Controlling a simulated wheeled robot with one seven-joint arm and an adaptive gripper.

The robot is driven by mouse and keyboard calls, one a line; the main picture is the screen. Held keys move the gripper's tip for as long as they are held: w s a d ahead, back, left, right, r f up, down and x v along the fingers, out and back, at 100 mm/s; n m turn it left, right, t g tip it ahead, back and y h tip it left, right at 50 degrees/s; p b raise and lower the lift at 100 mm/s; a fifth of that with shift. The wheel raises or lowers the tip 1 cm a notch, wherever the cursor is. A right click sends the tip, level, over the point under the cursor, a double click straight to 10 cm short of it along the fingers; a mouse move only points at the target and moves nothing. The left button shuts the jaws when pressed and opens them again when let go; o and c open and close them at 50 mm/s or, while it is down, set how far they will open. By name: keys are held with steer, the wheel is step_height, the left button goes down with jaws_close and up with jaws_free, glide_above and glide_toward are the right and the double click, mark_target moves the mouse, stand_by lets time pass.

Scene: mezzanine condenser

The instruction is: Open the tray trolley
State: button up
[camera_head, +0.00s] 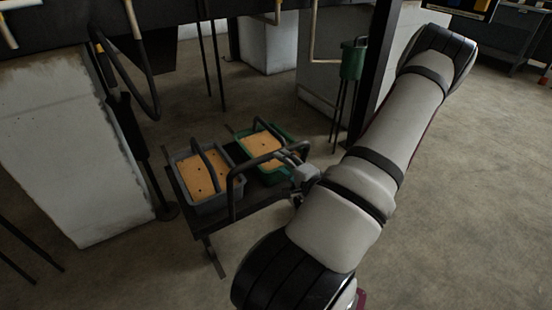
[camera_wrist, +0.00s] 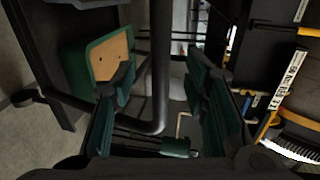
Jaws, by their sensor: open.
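The tray trolley (camera_head: 262,199) is a low dark cart in the middle of the head view, with a black tubular handle (camera_head: 233,190) along its near side. It carries a grey tray (camera_head: 215,203) and a green tray (camera_head: 273,178), each with a tan board inside. My gripper (camera_head: 287,157) is at the trolley's right end, by the green tray; its fingertips are small there. In the wrist view my gripper (camera_wrist: 160,88) is open, with a black bar (camera_wrist: 160,60) between its two fingers. I cannot tell whether either finger touches the bar. The green tray shows left of the fingers.
A pale concrete block (camera_head: 70,150) stands left of the trolley, and another concrete block (camera_head: 335,95) stands behind it. A green canister on thin legs (camera_head: 352,62) stands beside a dark post (camera_head: 374,75). The floor at the front and right is clear.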

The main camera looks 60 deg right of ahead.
steer(key=v, duration=0.5)
stand_by(0.5)
